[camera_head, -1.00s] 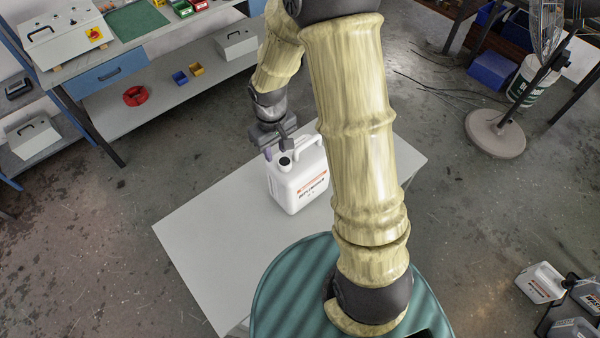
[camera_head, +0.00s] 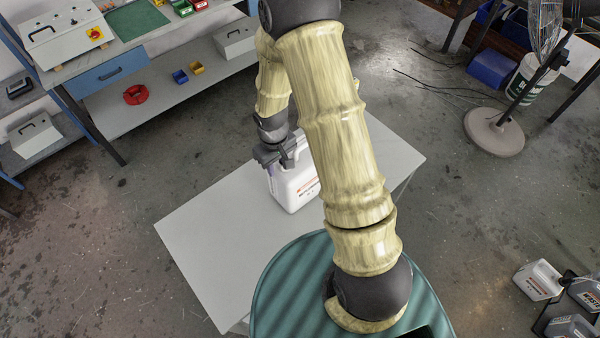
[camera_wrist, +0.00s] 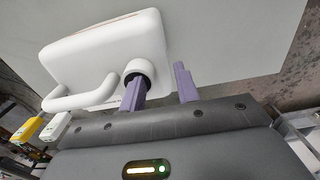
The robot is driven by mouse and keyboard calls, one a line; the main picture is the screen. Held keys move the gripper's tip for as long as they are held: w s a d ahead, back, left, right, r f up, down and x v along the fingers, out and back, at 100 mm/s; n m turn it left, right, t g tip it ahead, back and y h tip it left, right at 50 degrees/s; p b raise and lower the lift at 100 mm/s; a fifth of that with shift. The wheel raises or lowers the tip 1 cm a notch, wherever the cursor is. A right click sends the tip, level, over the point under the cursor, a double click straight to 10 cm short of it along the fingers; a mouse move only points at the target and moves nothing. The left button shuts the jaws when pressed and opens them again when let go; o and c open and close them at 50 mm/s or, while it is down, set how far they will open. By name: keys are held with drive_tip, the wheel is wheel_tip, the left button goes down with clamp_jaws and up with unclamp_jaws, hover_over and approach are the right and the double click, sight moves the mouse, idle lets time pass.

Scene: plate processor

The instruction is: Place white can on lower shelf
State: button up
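The white can (camera_head: 298,190) stands upright on a grey table, with an orange stripe and dark lettering on its front. The lower shelf (camera_head: 155,105) runs under the workbench at upper left.
A fan (camera_head: 495,132) stands at right; more cans (camera_head: 538,280) are at lower right.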

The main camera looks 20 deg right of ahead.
sight(278, 171)
drive_tip(key=shift+f+p, duration=0.4)
drive_tip(key=shift+f, duration=1.5)
drive_tip(key=shift+c, duration=0.4)
clamp_jaws()
